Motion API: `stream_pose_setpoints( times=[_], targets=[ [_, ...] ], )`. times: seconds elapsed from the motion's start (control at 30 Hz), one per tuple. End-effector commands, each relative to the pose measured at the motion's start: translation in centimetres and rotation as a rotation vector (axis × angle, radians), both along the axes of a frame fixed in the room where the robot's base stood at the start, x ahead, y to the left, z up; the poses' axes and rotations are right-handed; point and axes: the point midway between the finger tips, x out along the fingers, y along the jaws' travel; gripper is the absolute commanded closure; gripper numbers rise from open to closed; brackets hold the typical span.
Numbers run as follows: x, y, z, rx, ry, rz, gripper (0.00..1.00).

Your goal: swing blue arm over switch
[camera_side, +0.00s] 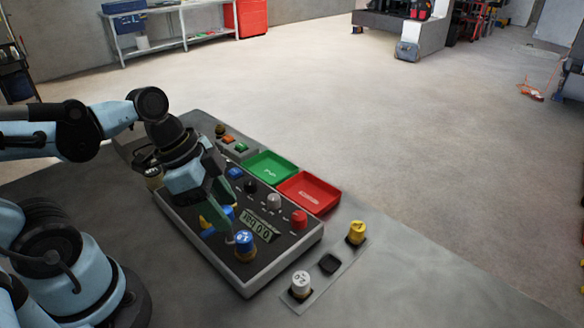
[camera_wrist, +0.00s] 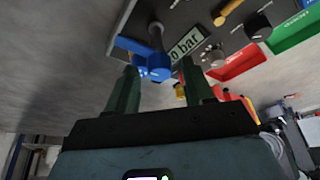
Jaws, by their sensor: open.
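My gripper (camera_side: 218,216) is open over the near left part of the control panel, its green fingers pointing down. A blue arm (camera_side: 222,214) shows partly behind the fingers in the side view. In the wrist view the blue arm (camera_wrist: 130,45) lies beyond my fingertips, with an upright blue post beside it. A blue-topped round piece (camera_side: 245,238) stands to the right of the fingers. I see no clear contact between the fingers and the blue arm. A yellow part (camera_side: 208,230) shows by the fingers; I cannot tell which part is the switch.
The panel also bears a display (camera_side: 260,229), a red knob (camera_side: 299,218) and a grey knob (camera_side: 274,201). Green (camera_side: 288,163) and red (camera_side: 327,190) trays lie behind it. A strip to the right holds white (camera_side: 300,283) and yellow (camera_side: 357,231) capped pieces.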

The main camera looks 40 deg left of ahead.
Motion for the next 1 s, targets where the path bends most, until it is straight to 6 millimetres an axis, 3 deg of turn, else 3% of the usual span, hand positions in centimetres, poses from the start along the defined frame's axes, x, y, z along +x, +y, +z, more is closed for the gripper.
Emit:
stream_pose_setpoints(
  times=[0.13, 0.47, 0.77, 1.0],
  targets=[
    [0.0, 0.0, 0.01, 0.0, 0.0, 0.0, 0.51],
    [0.0, 0.0, 0.03, -0.001, 0.001, 0.0, 1.0],
    [-0.05, -0.05, 0.04, -0.001, 0.001, 0.034, 1.0],
    [-0.13, -0.15, 0.03, 0.0, 0.001, 0.166, 1.0]
  ],
)
